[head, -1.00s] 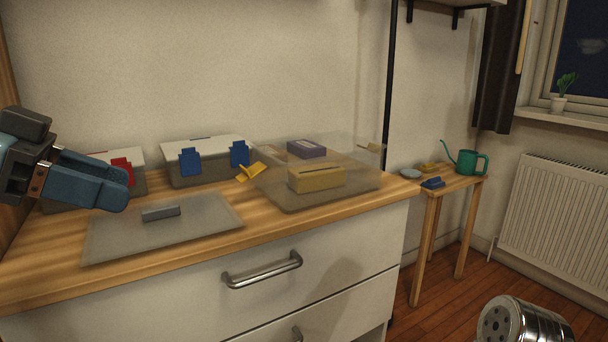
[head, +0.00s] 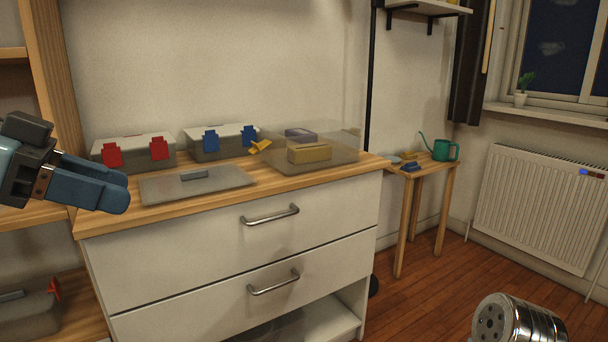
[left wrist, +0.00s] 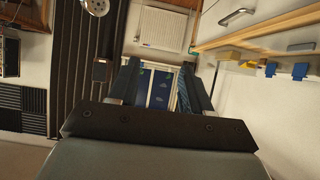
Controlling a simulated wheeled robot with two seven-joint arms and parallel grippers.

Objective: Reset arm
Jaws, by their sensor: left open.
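My left gripper (head: 122,190) is at the left of the head view, raised in front of the dresser's left end. Its jaws are open and hold nothing. In the left wrist view the two fingers (left wrist: 160,85) stand apart, with the window and radiator beyond them. It touches nothing that I can see. My right gripper is not in the head view; at the lower right is a shiny metal cylinder (head: 520,322) that I cannot name for sure.
A side table (head: 430,175) bears a green watering can (head: 445,150).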

